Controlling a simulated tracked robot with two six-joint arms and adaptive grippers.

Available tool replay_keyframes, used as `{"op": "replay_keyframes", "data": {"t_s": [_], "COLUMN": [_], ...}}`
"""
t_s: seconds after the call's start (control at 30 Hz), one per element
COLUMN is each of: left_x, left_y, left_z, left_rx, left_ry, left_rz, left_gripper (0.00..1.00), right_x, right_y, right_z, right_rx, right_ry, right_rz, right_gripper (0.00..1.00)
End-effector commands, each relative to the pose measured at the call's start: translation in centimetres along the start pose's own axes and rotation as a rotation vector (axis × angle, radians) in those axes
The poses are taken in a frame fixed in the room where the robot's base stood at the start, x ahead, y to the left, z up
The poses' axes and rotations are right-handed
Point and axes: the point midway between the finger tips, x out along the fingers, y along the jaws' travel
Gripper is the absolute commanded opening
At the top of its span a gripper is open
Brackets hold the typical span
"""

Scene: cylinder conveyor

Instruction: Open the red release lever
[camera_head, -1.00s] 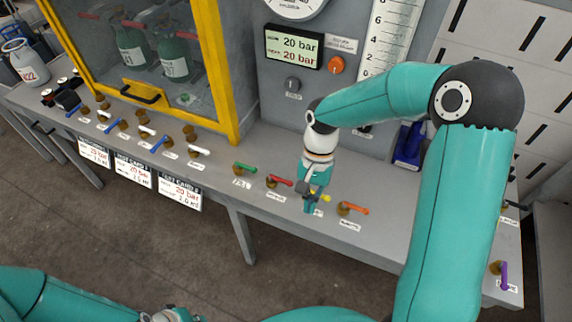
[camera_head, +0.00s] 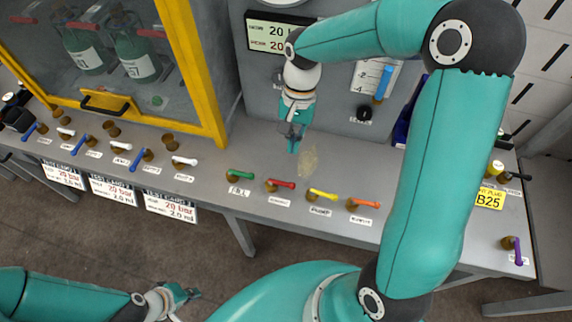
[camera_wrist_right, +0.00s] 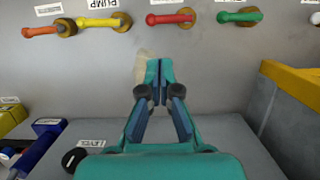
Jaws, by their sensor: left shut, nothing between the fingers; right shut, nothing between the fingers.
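The red release lever (camera_head: 281,184) sits on a brass valve on the grey bench, between a green lever (camera_head: 240,176) and a yellow lever (camera_head: 322,195). In the right wrist view the red lever (camera_wrist_right: 170,18) is at the top, beyond the fingertips. My right gripper (camera_head: 293,149) is shut and empty, pointing down over the bench behind the lever row, apart from the red lever. Its closed fingers (camera_wrist_right: 158,66) fill the middle of the wrist view. My left gripper (camera_head: 191,294) is shut and empty, low in front of the bench.
An orange lever (camera_head: 364,204) stands right of the yellow one. A yellow-framed cabinet (camera_head: 205,85) stands to the left, with several blue and white levers before it. A purple lever (camera_head: 516,251) is at the far right. The bench strip behind the coloured levers is mostly clear.

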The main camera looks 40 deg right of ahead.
Motion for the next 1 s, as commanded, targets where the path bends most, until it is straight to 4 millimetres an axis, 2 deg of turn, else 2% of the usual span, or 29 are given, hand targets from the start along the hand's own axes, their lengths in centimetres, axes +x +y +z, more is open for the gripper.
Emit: {"op": "replay_keyframes", "data": {"t_s": [0.27, 0.37, 0.73, 1.0], "left_x": [0.0, -0.1, -0.5, -0.6], "left_y": [0.0, 0.0, 0.1, 0.2], "left_z": [-0.1, -0.1, -0.1, -0.1], "left_rx": [-0.001, -0.001, -0.001, -0.001], "left_ry": [0.002, 0.002, 0.002, 0.002], "left_rz": [0.000, 0.000, 0.000, 0.000], "left_gripper": [0.00, 0.00, 0.00, 0.00], "right_x": [0.9, 2.0, 8.2, 10.1], "right_y": [-0.7, -0.7, -0.7, -0.8], "right_z": [0.2, 0.2, 0.3, 0.2], "right_rx": [-0.016, -0.017, -0.019, -0.018], "right_ry": [-0.002, -0.003, -0.005, -0.001], "right_rz": [0.006, 0.007, 0.009, 0.005], "right_gripper": [0.00, 0.00, 0.00, 0.00]}}
